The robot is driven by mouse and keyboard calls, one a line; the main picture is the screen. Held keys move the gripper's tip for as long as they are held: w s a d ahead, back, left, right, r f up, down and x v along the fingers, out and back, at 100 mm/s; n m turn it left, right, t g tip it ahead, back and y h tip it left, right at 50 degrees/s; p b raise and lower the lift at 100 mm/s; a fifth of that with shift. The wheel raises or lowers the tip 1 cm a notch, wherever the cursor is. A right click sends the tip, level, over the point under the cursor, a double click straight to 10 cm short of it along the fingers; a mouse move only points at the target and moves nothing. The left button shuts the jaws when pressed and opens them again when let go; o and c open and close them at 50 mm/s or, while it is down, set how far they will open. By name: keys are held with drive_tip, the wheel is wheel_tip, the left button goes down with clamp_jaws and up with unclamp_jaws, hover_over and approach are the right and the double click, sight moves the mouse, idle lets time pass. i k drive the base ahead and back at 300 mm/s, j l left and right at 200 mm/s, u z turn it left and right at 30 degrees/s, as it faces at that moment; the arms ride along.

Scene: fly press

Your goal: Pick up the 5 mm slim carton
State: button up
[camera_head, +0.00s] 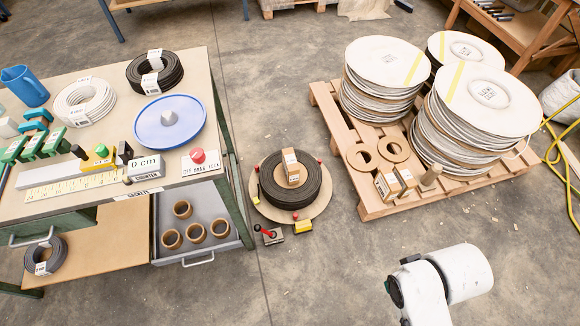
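Several small tan cartons with white labels are in view, and the label print is too small to read. One slim carton (291,165) stands in the middle of a black cable coil on a round board on the floor. Two more, a left carton (388,187) and a right carton (405,179), stand side by side at the front edge of the wooden pallet. I cannot tell which is the 5 mm one. A white link of my arm shows at the lower right, on the near side of the pallet. My gripper is not in view.
The pallet (459,188) holds big cable reels (482,95), tan rings (393,148) and a peg. A workbench (205,70) with an open drawer (212,213) stands left. A black coil (290,195) lies between them. Yellow cable (555,160) lies far right.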

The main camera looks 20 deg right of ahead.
sight(290, 164)
drive_tip(key=i+j+z, duration=0.3)
drive_tip(key=i+j, duration=0.4)
drive_tip(key=i, duration=0.15)
drive_tip(key=i+j+z, duration=0.3)
drive_tip(key=i+j, duration=0.5)
